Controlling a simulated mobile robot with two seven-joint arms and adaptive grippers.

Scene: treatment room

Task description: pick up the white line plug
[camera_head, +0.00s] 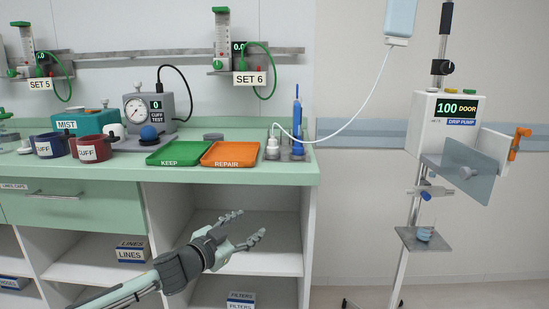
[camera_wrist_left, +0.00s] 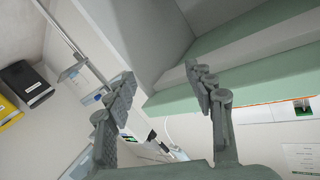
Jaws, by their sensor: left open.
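The white line plug (camera_head: 272,149) stands on the right end of the green counter in the head view. A thin white line runs from it up to the hanging bag at the upper right. My left gripper (camera_head: 252,226) is open and empty, below the counter edge and in front of the open shelves, apart from the plug. Its two spread fingers also show in the left wrist view (camera_wrist_left: 165,95), with nothing between them. I cannot make out the plug in the wrist view. My right gripper is not in view.
A blue upright item (camera_head: 297,120) stands close beside the plug. An orange tray (camera_head: 230,165) and a green tray (camera_head: 175,165) lie to its left. The counter (camera_head: 285,177) overhangs the shelves. The drip pump (camera_head: 447,123) stands on a pole at right.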

